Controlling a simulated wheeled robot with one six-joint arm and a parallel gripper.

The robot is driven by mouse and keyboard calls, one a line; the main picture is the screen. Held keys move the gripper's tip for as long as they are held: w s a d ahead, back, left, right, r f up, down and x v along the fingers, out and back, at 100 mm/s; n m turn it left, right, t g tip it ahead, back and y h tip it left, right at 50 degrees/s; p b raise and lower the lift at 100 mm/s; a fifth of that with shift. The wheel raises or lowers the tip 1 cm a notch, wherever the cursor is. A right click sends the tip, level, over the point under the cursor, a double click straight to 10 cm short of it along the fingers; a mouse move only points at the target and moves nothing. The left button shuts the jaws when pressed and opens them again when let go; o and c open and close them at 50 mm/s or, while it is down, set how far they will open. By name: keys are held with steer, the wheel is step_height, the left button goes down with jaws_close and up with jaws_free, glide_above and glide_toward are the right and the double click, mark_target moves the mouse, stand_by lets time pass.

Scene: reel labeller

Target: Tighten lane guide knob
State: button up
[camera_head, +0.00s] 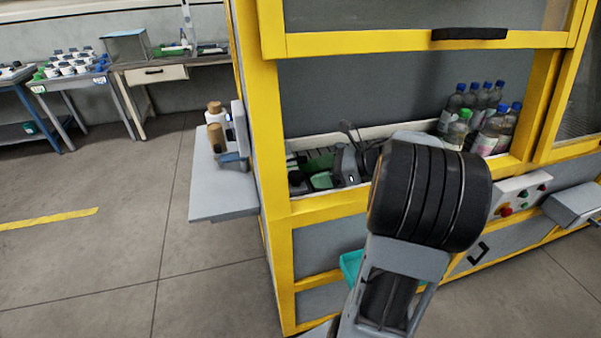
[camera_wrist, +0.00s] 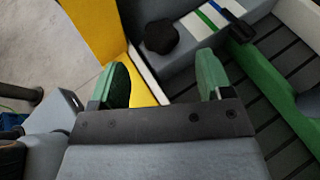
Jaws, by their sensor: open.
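A dark lobed knob (camera_wrist: 161,36) sits on a grey block in the wrist view, just beyond my gripper. My gripper (camera_wrist: 164,85) is open, its two green-padded fingers spread apart with nothing between them. The knob lies ahead of the fingers and apart from them, in line with the gap. In the head view my arm reaches into the yellow-framed machine opening. There my arm hides much of the area, and I cannot make out the knob.
A green rail (camera_wrist: 268,88) runs beside a dark slatted conveyor (camera_wrist: 275,50) at the right of the wrist view. The yellow machine frame (camera_head: 275,160) edges the opening. Several bottles (camera_head: 483,112) stand inside at the right. A grey side shelf (camera_head: 215,190) holds small containers.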

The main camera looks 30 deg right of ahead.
mark_target(300, 175)
steer(key=shift+p+x, duration=0.35)
steer(key=shift+x, duration=2.7)
steer(key=shift+a, duration=0.1)
steer(key=c, duration=0.9)
steer(key=shift+c, duration=0.2)
